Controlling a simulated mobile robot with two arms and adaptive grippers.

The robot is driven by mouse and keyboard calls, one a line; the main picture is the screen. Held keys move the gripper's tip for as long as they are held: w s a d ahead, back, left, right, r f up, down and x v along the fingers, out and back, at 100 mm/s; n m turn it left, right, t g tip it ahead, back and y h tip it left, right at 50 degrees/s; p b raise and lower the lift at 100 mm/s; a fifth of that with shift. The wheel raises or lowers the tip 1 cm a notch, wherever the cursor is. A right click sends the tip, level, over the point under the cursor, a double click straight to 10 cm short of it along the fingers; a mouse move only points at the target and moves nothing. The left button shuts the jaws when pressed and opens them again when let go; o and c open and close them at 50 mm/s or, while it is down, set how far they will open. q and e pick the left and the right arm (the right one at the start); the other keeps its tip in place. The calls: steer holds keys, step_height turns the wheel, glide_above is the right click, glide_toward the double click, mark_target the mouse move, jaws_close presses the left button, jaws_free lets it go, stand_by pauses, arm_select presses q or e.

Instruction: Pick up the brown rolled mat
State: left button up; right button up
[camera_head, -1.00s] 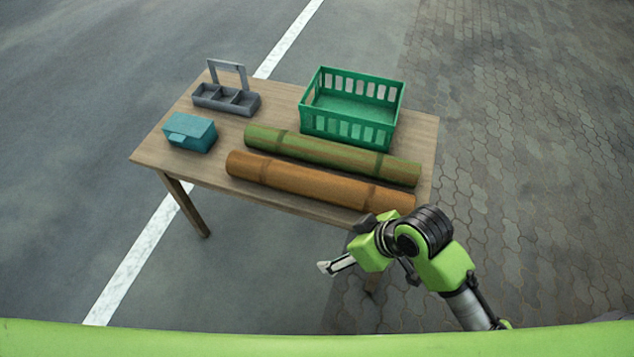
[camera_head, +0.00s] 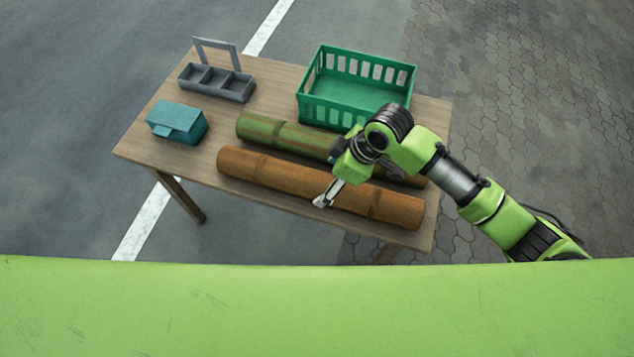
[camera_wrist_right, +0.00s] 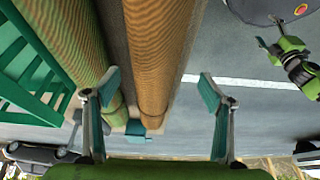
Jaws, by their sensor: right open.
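The brown rolled mat (camera_head: 270,174) lies along the table's near edge, with darker bands near its ends. In the right wrist view it runs away between my fingers (camera_wrist_right: 155,50). My right gripper (camera_head: 327,195) is open and empty, over the brown mat right of its middle. In the right wrist view its fingers (camera_wrist_right: 160,90) are spread, one on the green mat's side and one on the outer side. Contact cannot be told. My arm hides part of both mats in the head view. My left gripper does not show in the head view.
The green rolled mat (camera_head: 285,134) lies parallel just behind the brown one. A green crate (camera_head: 345,113) stands behind it. A teal box (camera_head: 180,124) and a grey caddy (camera_head: 215,80) stand on the table's left. The table (camera_head: 140,152) has bare wood at its front left.

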mark_target(324, 182)
steer(key=shift+x, duration=0.85)
steer(key=shift+w+a+f, duration=0.15)
steer(key=shift+w+f, duration=0.05)
steer(key=shift+f, duration=0.1)
steer(key=shift+a+f, duration=0.15)
steer(key=shift+f, duration=0.35)
steer(key=x, duration=0.3)
steer(key=shift+w+a+f, duration=0.1)
steer(key=shift+w+f, duration=0.15)
steer(key=shift+w, duration=0.1)
steer(key=shift+a+f, duration=0.1)
steer(key=shift+f, duration=0.2)
steer(key=c, duration=1.7)
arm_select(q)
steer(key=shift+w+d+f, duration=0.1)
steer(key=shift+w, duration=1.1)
arm_select(e)
steer(key=shift+w+a, duration=0.1)
